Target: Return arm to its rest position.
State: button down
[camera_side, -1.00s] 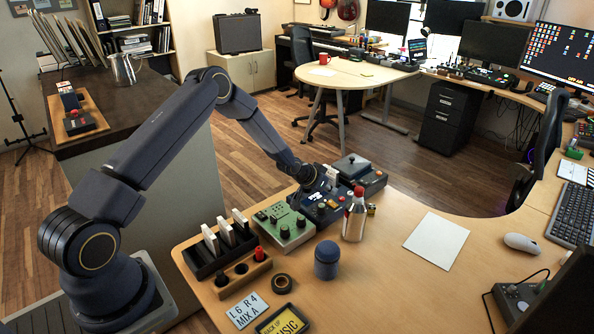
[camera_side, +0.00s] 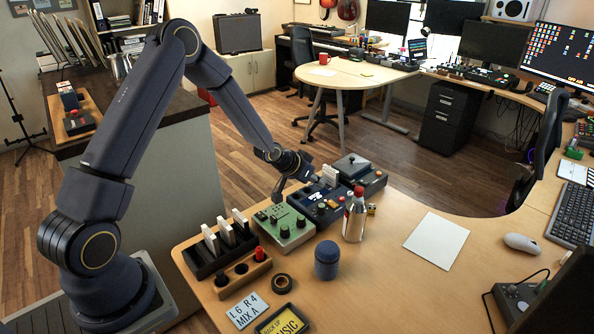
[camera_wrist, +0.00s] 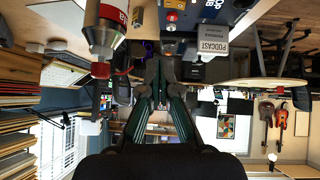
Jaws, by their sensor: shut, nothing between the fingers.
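My arm is bent high at the elbow, left of the desk.
A rack of cards (camera_side: 210,260) and a blue jar (camera_side: 327,260) stand nearer. The card reads PODCAST in the wrist view (camera_wrist: 213,45).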

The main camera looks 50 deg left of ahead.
jog(key=w+d+r+m+t, duration=0.2)
jog(key=d+r, duration=0.1)
jog(key=r, duration=1.1)
jog(key=s+d+r+t+y, duration=0.1)
jog(key=s+d+r, duration=0.1)
jog(key=s+r, duration=0.35)
jog(key=s+d+r, duration=0.1)
jog(key=s+r, duration=0.2)
jog(key=r, duration=0.5)
jog(key=f+v, duration=0.1)
jog(key=v, duration=0.8)
jog(key=s+f+g, duration=0.3)
jog(key=s, duration=0.6)
jog(key=s+f+n+g, duration=0.1)
jog(key=s+f+g, duration=0.2)
jog(key=s, duration=0.7)
jog(key=shift+s+d+f+n, duration=0.3)
jog(key=shift+d+f, duration=0.15)
jog(key=shift+f, duration=0.3)
jog(key=c, duration=1.9)
grip_release()
